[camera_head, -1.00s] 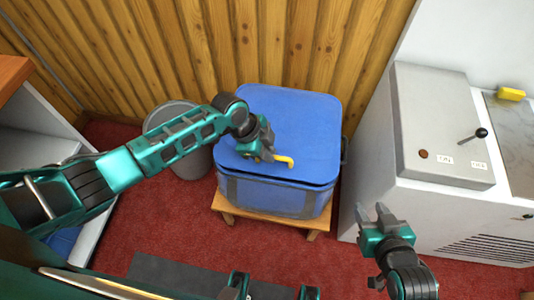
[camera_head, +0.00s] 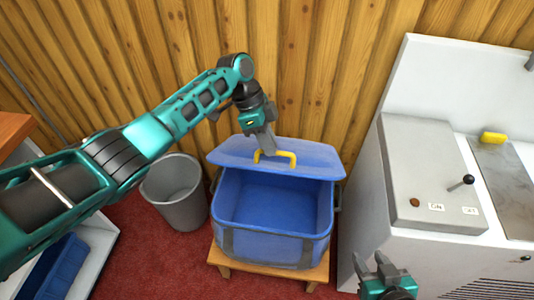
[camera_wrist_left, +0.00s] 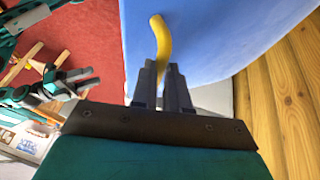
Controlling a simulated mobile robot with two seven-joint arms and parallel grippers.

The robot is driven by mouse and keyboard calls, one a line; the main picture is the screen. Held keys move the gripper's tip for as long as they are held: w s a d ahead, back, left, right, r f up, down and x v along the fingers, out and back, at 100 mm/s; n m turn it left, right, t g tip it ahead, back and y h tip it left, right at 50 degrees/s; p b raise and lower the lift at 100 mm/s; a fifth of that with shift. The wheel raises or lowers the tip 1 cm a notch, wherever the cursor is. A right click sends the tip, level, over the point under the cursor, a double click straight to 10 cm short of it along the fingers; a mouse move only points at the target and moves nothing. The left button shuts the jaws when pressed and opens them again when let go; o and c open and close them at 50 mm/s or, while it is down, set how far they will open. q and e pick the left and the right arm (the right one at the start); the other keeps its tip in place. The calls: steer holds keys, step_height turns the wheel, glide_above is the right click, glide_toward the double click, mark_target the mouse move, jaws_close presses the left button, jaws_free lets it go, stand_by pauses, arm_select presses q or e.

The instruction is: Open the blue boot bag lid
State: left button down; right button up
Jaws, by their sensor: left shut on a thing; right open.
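The blue boot bag (camera_head: 270,246) stands on a small wooden stool, its inside open to view and looking empty. Its blue lid (camera_head: 307,156) is raised and tilted back toward the wooden wall. My left gripper (camera_head: 264,148) is shut on the yellow handle. The left wrist view shows the handle (camera_wrist_left: 160,45) between the fingers (camera_wrist_left: 162,85), with the blue lid (camera_wrist_left: 200,35) behind it. My right gripper (camera_head: 376,272) is open and empty at the bottom, right of the bag.
A grey bin (camera_head: 175,195) stands left of the bag. The wooden stool (camera_head: 268,271) is under the bag. A white machine (camera_head: 430,190) with a lever stands close on the right. The plank wall (camera_head: 310,70) is behind. Red carpet (camera_head: 190,262) lies clear in front.

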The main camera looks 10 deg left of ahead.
arm_select(q)
steer(key=shift+w+r, duration=0.15)
steer(key=c, duration=1.1)
jaws_free()
steer(key=v, duration=1.3)
steer(key=shift+c, duration=0.5)
